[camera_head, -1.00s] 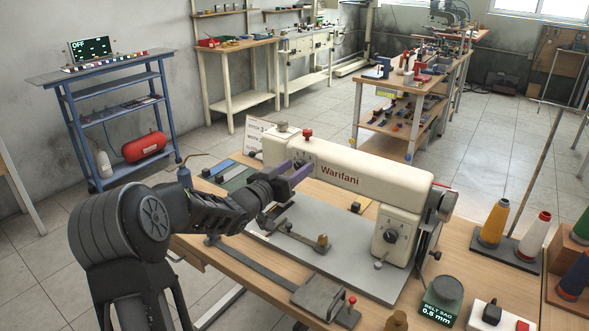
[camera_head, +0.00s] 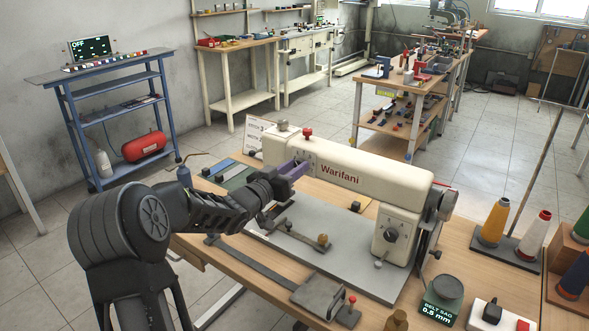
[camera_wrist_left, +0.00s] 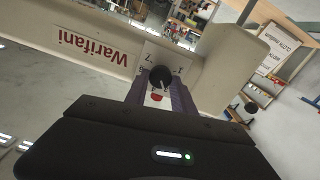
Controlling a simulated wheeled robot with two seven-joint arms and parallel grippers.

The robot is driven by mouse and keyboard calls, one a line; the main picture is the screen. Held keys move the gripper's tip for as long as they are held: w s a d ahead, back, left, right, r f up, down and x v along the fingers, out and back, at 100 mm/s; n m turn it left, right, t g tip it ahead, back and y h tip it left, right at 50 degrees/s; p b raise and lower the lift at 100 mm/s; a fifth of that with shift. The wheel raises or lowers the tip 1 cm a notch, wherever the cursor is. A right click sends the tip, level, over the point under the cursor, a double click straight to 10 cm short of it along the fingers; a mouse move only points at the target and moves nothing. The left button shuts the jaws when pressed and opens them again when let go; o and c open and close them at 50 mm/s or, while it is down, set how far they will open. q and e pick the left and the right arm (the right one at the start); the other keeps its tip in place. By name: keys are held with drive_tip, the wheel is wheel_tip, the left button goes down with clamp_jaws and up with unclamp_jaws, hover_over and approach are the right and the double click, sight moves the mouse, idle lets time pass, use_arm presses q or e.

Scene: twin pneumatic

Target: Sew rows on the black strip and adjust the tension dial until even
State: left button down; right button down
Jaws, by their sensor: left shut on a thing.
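The cream sewing machine (camera_head: 385,181) marked Warifani stands on the wooden table. The tension dial is a dark knob on a numbered white plate at the left end of its head; the knob (camera_wrist_left: 160,77) shows clearly in the left wrist view. My left gripper (camera_head: 298,164) reaches in from the left, its purple fingers shut on the knob, one on each side. A small red mark shows just below the knob in the left wrist view. Flat strips in blue, green and dark tones (camera_head: 236,175) lie left of the head; I cannot tell which is the black strip. My right gripper is not in view.
A second dial (camera_head: 391,235) is on the machine's pillar. A grey plate (camera_head: 310,235) lies under the arm. Thread cones (camera_head: 494,223) and a belt sag readout (camera_head: 440,300) stand at the right. A blue cart (camera_head: 112,125) is at the left.

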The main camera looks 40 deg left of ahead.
use_arm(q)
drive_tip(key=m+b, duration=0.7)
drive_tip(key=b, duration=0.1)
drive_tip(key=shift+d+f+m, duration=0.1)
drive_tip(key=shift+d+m, duration=0.05)
drive_tip(key=shift+m, duration=0.15)
idle(0.5)
drive_tip(key=c, duration=1.1)
unclamp_jaws()
drive_tip(key=shift+o, duration=0.2)
drive_tip(key=shift+s, duration=0.1)
drive_tip(key=s, duration=0.7)
drive_tip(key=shift+s+b, duration=0.3)
drive_tip(key=shift+s, duration=0.05)
